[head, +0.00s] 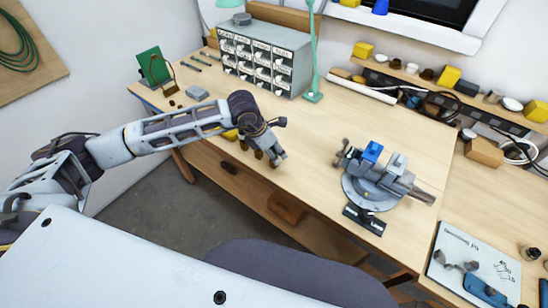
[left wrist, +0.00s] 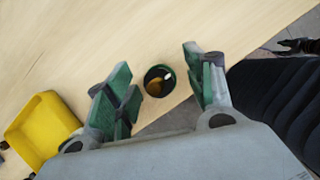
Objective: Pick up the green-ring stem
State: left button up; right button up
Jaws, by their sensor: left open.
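The green-ring stem (left wrist: 158,80) shows in the left wrist view as a small dark round piece with a green rim and a brass-coloured part inside. It is at the table's front edge, seen from above. My left gripper (left wrist: 157,66) is open, with one green-padded finger on each side of the stem in that view. I see no finger clearly touching it. In the head view my left gripper (head: 266,156) points down over the front edge of the table, and I cannot make out the stem there. My right gripper is not in view.
A yellow bin (left wrist: 40,128) sits beside the left finger in the left wrist view. A vise (head: 375,182) stands to the right on the table. A grey drawer cabinet (head: 262,55) and a green lamp post (head: 312,60) are behind. The table between is mostly clear.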

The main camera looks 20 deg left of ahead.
pick_arm(q)
jog(key=shift+w+d+f, duration=0.1)
jog(key=shift+w+f, duration=0.05)
jog(key=shift+f, duration=0.3)
grip_shut()
dwell(0.3)
